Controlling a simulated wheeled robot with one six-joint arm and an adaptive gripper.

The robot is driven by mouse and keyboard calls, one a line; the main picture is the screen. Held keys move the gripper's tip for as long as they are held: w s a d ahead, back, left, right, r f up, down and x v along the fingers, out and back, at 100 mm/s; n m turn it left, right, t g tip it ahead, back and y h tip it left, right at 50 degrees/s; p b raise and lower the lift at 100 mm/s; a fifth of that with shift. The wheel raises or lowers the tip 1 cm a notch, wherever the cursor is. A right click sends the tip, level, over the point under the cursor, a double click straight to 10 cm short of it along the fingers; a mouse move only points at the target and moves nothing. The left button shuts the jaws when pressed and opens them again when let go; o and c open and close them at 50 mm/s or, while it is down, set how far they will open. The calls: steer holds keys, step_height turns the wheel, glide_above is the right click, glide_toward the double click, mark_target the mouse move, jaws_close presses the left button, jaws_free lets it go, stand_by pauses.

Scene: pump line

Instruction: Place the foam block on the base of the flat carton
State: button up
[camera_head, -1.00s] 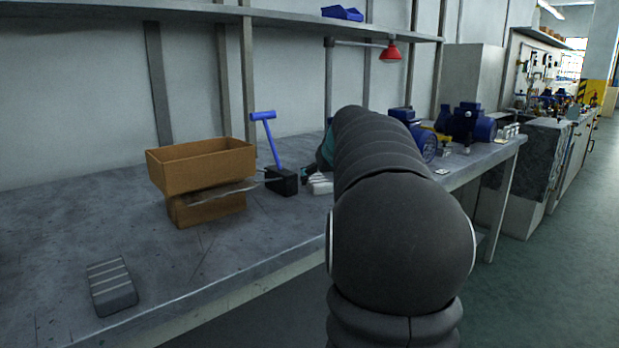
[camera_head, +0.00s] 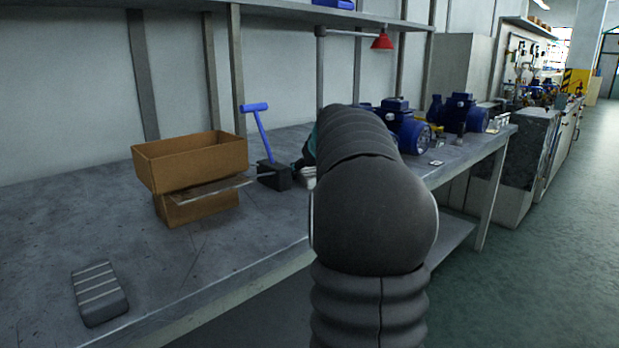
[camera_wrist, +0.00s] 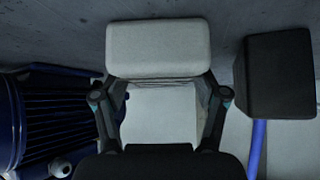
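A pale, ribbed-looking block (camera_head: 308,178) lies beside the black-based tool, partly hidden by my arm. In the wrist view a pale block (camera_wrist: 158,48) lies across the end of my gripper (camera_wrist: 162,84), hiding the fingertips. The fingers stand apart; I cannot tell if they press on the block. A darker grey ribbed block (camera_head: 100,293) lies at the bench's front left. I cannot tell which one is foam. A brown carton (camera_head: 190,165) stands on the bench, its open upper box above a smaller brown lower part (camera_head: 197,207), with a thin grey sheet between.
The black base (camera_head: 272,177) with a blue T-shaped handle (camera_head: 260,130) stands between carton and pale block. Blue motors (camera_head: 410,130) stand right of my arm; one shows in the wrist view (camera_wrist: 50,115). The bench is clear between the carton and the dark block.

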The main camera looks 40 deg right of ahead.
steer(key=c, duration=0.4)
steer(key=shift+r, duration=0.1)
steer(key=shift+c, duration=0.2)
steer(key=shift+r, duration=0.25)
step_height(320, 180, up, 4)
steer(key=shift+f+p, duration=0.1)
steer(key=shift+p, duration=0.2)
steer(key=s+d+r, duration=0.1)
steer(key=s+r, duration=0.5)
steer(key=s, duration=0.5)
steer(key=shift+s+d+r+b, duration=0.25)
steer(key=shift+s+d+b, duration=0.05)
steer(key=shift+s+d, duration=0.1)
